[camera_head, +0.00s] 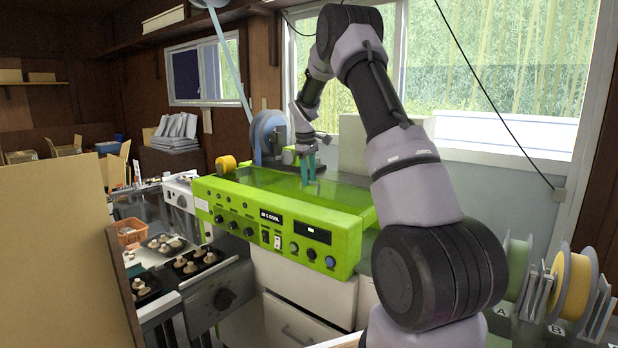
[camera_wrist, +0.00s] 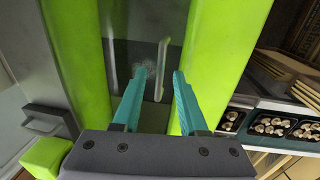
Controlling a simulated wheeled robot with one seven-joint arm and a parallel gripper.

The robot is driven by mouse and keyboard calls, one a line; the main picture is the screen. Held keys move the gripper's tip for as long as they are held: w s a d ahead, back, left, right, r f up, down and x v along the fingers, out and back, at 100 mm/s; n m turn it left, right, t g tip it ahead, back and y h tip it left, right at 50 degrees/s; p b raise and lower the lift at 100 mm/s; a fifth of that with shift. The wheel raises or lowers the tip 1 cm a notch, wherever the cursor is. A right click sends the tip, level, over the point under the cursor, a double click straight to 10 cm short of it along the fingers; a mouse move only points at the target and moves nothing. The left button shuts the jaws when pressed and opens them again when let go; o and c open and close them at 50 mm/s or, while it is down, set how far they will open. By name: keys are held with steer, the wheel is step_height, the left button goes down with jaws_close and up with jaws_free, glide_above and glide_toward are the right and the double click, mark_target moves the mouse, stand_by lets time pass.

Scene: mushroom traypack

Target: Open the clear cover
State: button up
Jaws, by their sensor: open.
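The clear cover (camera_head: 270,184) lies over the top of the green machine (camera_head: 280,228) in the head view. It is see-through and looks flat and closed. In the wrist view the clear cover (camera_wrist: 136,55) shows between two green sides of the machine, with a pale upright handle (camera_wrist: 162,62) on it. My gripper (camera_head: 308,180) is above the cover in the head view, with teal fingers pointing down. In the wrist view my gripper (camera_wrist: 152,82) is open and empty, its fingers on either side of the handle's line. Whether the fingers touch the handle I cannot tell.
Black trays of mushrooms (camera_head: 192,262) stand at the lower left of the machine, and more trays (camera_wrist: 268,126) show at the right of the wrist view. A cardboard panel (camera_head: 65,240) blocks the left foreground. Tape reels (camera_head: 572,285) stand at the right.

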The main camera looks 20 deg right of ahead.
jaws_close()
stand_by(1.3)
